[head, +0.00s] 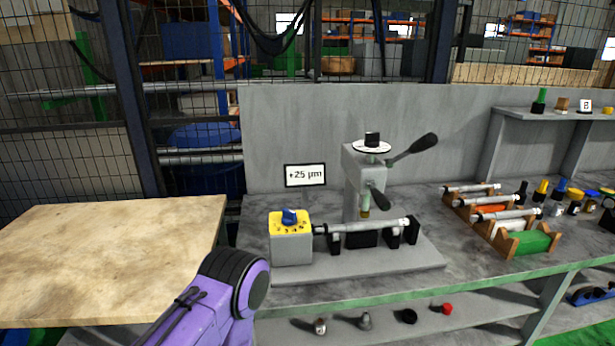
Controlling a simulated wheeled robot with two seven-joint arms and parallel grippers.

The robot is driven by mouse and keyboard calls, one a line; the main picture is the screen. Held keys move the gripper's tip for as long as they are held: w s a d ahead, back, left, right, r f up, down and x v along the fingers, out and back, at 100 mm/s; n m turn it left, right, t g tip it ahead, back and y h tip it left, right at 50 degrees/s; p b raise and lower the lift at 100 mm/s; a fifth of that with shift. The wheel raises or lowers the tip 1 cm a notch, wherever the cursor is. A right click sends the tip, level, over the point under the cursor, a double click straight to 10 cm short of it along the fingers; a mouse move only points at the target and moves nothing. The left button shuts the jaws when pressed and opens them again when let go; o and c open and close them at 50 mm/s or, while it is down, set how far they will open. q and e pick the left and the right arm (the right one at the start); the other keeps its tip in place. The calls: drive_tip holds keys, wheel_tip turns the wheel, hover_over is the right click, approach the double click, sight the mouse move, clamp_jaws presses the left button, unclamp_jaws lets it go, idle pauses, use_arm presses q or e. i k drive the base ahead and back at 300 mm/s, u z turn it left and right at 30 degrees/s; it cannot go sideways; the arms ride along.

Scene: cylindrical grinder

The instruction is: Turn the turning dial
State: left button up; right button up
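The turning dial is a blue knob (289,216) on the yellow, numbered top of a grey box (291,248). The box stands at the left end of the grinder's base plate (360,262) on the grey bench. A metal shaft (370,227) lies level in dark supports to the right of the box. A purple arm link of mine with a black joint comes up from the lower edge, in front of the bench and below the box. Neither of my grippers shows in the head view.
A sign reading +25 µm (305,175) stands behind the box. A grey press-like stand (364,180) with black-handled levers rises behind the shaft. Wooden racks (512,240) with shafts are at right. A bare wooden table (110,255) is at left.

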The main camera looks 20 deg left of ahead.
sight(290, 218)
drive_tip(key=u, duration=1.1)
drive_tip(key=i, duration=0.6)
drive_tip(key=z, duration=0.95)
